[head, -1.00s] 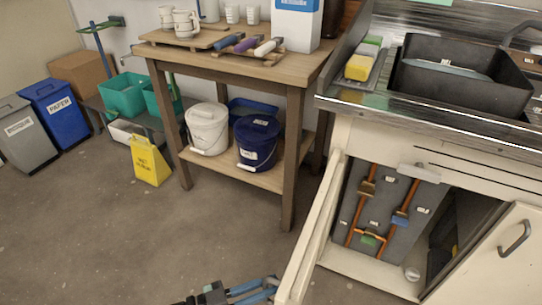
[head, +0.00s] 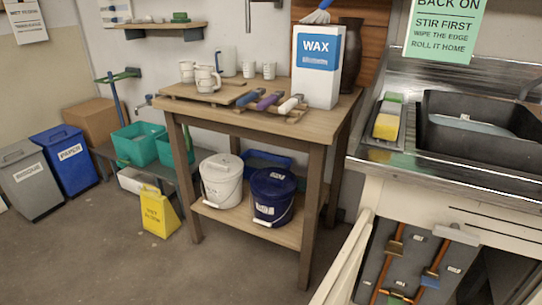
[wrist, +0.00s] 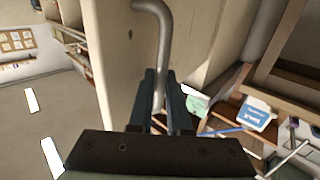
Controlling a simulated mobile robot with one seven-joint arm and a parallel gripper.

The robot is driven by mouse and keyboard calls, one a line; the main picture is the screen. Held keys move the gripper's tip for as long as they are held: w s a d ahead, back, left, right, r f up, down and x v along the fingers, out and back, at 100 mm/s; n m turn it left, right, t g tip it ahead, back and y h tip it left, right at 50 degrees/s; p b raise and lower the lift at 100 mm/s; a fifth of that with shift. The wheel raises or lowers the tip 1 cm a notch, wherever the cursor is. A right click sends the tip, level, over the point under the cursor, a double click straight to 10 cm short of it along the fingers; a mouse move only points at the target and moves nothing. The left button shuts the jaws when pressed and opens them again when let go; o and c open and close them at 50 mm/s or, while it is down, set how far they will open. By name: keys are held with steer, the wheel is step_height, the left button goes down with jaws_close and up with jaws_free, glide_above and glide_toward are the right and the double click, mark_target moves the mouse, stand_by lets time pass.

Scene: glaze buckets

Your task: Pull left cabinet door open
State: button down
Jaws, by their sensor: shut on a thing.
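The left cabinet door (head: 343,262) is cream and stands swung open, nearly edge-on in the head view, with its lower part cut off by the frame. In the wrist view the cream door panel (wrist: 118,65) fills the upper middle, with a curved grey metal handle (wrist: 163,45) on it. My gripper (wrist: 161,98) is shut on the handle, one dark finger on each side of its lower end. My gripper is out of the head view.
A yellow floor sign (head: 158,213) stands further left. Floor between is clear.

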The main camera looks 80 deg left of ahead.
steer(key=c, duration=1.1)
jaws_free()
steer(key=shift+c, duration=0.2)
steer(key=v, duration=1.3)
